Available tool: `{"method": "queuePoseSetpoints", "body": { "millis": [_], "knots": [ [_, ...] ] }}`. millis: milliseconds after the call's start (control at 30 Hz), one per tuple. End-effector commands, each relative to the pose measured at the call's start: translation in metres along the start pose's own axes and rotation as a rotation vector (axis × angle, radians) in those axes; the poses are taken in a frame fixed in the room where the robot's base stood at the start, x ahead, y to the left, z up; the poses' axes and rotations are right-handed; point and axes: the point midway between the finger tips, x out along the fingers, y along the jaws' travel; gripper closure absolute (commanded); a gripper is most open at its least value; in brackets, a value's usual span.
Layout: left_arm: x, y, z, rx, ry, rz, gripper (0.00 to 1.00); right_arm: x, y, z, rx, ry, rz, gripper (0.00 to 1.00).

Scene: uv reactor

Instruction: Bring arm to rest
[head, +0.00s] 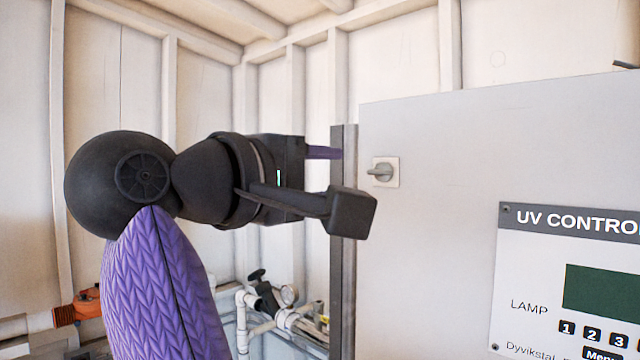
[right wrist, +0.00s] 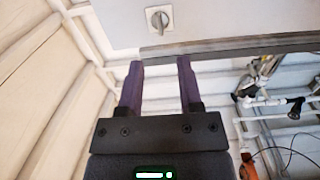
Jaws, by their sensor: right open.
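My right gripper (head: 338,153) is raised level in the head view, pointing right toward the left edge of a grey cabinet (head: 440,150). In the right wrist view its two purple fingers (right wrist: 160,66) stand apart with nothing between them. Their tips show near the cabinet's dark edge strip (right wrist: 235,47); I cannot tell whether they touch it. My left gripper is not in view.
The cabinet carries a UV control panel (head: 530,290) with a dark green screen and number keys. An orange fitting (head: 85,305) is at lower left. Pale walls enclose the corner.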

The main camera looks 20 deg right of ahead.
Motion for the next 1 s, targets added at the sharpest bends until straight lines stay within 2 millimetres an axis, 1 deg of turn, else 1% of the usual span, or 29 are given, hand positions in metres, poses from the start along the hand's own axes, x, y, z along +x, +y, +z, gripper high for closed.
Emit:
{"method": "queuePoseSetpoints", "body": {
  "millis": [33, 133, 500, 567, 600, 633, 667, 700, 767, 800, 867, 900, 967, 1000],
  "knots": [
    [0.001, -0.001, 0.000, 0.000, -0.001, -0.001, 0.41, -0.005, 0.000, 0.000, 0.000, 0.000, 0.002, 0.54],
    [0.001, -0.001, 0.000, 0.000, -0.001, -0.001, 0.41, -0.011, 0.000, 0.000, 0.000, -0.001, 0.000, 0.54],
    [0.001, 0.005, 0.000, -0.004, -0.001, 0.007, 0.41, -0.011, 0.000, 0.000, -0.001, -0.001, 0.000, 0.54],
    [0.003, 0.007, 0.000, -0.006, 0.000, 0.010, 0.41, -0.007, -0.006, -0.003, -0.045, -0.020, 0.015, 0.54],
    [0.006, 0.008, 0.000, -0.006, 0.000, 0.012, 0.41, -0.001, -0.018, -0.009, -0.141, -0.057, 0.050, 0.54],
    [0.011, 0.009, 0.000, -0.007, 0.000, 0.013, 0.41, 0.006, -0.032, -0.018, -0.261, -0.100, 0.096, 0.54],
    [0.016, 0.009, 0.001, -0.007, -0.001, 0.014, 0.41, 0.014, -0.051, -0.029, -0.426, -0.155, 0.158, 0.54],
    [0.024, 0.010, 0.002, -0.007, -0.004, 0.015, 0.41, 0.023, -0.084, -0.048, -0.705, -0.235, 0.264, 0.54],
    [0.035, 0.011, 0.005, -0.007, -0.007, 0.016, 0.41, 0.030, -0.138, -0.082, -1.138, -0.334, 0.444, 0.54],
    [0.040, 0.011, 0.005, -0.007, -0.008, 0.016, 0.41, 0.030, -0.176, -0.102, -1.397, -0.381, 0.561, 0.54],
    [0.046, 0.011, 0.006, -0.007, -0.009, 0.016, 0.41, 0.028, -0.233, -0.127, -1.728, -0.430, 0.731, 0.54],
    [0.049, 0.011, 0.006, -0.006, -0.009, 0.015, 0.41, 0.024, -0.273, -0.140, -1.924, -0.453, 0.844, 0.54],
    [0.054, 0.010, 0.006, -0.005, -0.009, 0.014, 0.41, 0.018, -0.336, -0.152, -2.183, -0.472, 1.020, 0.54],
    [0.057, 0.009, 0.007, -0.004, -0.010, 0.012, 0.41, 0.013, -0.378, -0.156, -2.336, -0.479, 1.142, 0.54]
  ]
}}
